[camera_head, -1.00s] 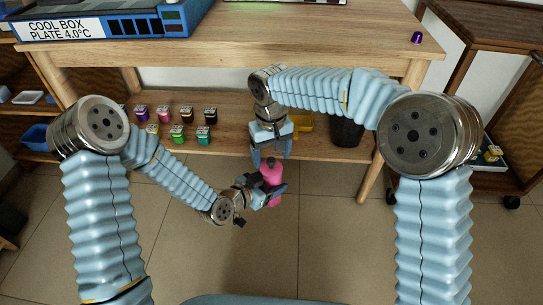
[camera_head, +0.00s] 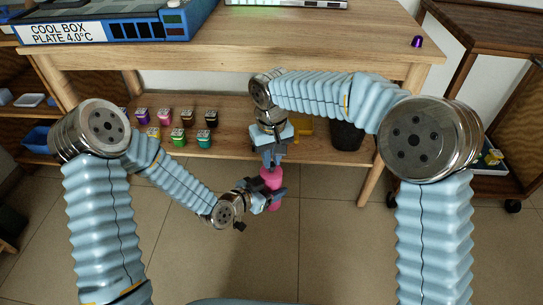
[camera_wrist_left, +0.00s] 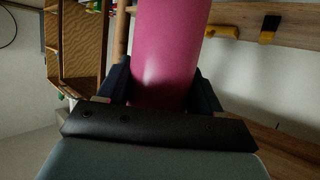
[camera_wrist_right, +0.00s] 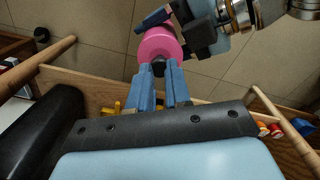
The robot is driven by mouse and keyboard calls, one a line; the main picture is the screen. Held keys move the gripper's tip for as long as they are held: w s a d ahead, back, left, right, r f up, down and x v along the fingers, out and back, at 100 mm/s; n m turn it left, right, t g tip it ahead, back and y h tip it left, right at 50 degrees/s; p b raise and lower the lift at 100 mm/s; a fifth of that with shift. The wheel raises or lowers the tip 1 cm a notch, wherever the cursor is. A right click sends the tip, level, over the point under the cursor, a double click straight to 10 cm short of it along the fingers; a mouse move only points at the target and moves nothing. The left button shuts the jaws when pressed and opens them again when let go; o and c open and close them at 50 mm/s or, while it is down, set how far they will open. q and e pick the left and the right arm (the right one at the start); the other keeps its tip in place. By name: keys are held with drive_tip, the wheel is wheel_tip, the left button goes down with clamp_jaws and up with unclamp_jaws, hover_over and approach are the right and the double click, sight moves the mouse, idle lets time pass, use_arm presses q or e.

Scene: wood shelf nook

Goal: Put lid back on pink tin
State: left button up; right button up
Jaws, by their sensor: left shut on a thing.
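The pink tin (camera_head: 271,178) is held above the floor in front of the table. My left gripper (camera_head: 268,196) is shut on it; the left wrist view shows its smooth pink side (camera_wrist_left: 168,55) between the two fingers. My right gripper (camera_head: 273,164) points down at the top of the tin, its fingers close together with a narrow gap. In the right wrist view, the pink round top (camera_wrist_right: 160,42) lies just beyond the right fingertips (camera_wrist_right: 158,68), with a small dark part between them. I cannot tell whether they grip it, nor make out a separate lid.
Several small coloured jars (camera_head: 180,137) stand on the low shelf (camera_head: 235,140). A black bin (camera_head: 346,134) and yellow objects are right of them. A small purple item (camera_head: 417,41) sits on the tabletop (camera_head: 330,35), with the cool box plate (camera_head: 110,25) at left.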

drive_tip(key=shift+r, duration=2)
drive_tip(key=o, duration=0.6)
drive_tip(key=shift+c, duration=0.2)
wheel_tip(320, 180, up, 12)
